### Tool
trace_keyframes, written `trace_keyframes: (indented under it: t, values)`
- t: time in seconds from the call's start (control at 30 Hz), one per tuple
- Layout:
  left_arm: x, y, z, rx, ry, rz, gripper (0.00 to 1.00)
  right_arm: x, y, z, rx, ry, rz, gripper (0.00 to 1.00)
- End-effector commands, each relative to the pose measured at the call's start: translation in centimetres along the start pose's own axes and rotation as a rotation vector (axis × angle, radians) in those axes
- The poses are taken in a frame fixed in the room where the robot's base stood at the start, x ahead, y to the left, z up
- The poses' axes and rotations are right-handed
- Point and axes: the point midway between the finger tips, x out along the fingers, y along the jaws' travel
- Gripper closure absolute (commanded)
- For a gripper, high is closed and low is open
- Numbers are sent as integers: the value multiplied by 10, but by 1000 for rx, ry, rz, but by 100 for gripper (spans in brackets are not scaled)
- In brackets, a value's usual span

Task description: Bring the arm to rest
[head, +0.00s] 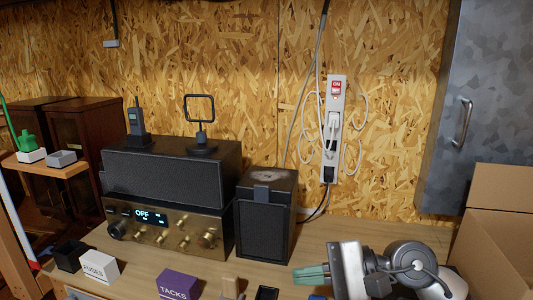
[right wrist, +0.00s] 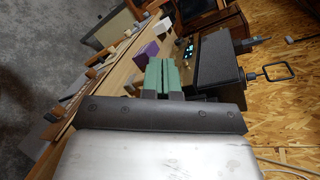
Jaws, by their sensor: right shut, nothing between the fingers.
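My right gripper (head: 312,272) is at the lower right of the head view, above the plank bench (head: 130,250). Its green fingers point left and are closed together with nothing between them. The right wrist view shows the same green fingers (right wrist: 160,76) side by side, over the bench edge region. My right arm comes in from the lower right, in front of the bench's right part. My left gripper does not show in the head view.
A black radio set (head: 165,170) with a lit "OFF" display and a black speaker (head: 265,225) stand behind the gripper. Boxes marked TACKS (head: 177,284) and FUSES (head: 99,267) sit at the front. A cardboard box (head: 495,230) is at right, below a metal cabinet (head: 485,100).

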Motion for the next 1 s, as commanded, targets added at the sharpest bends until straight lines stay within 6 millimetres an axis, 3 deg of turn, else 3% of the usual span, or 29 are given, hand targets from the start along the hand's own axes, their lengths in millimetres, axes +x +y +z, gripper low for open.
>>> trace_keyframes:
  t: [0.07,0.2,0.27,0.4,0.47,0.57,0.7,0.73,0.9,1.0]
  values:
    - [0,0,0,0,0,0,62,10,-5,18,236,-147,-183,100]
    - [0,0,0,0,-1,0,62,0,-22,29,691,-392,-493,100]
    - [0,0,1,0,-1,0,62,-10,-26,24,898,-495,-622,100]
    - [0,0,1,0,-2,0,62,-41,-19,-6,1388,-730,-923,100]
    - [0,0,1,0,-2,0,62,-55,-6,-24,1600,-829,-1055,100]
    - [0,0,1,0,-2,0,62,-75,29,-56,1939,-987,-1291,100]
    - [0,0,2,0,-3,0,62,-94,106,-93,2374,-1197,-1672,100]
    - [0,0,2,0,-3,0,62,-97,125,-98,-2267,1143,1631,100]
    - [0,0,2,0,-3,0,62,-102,225,-100,-1745,891,1450,100]
    - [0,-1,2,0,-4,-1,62,-101,271,-90,-1514,780,1384,100]
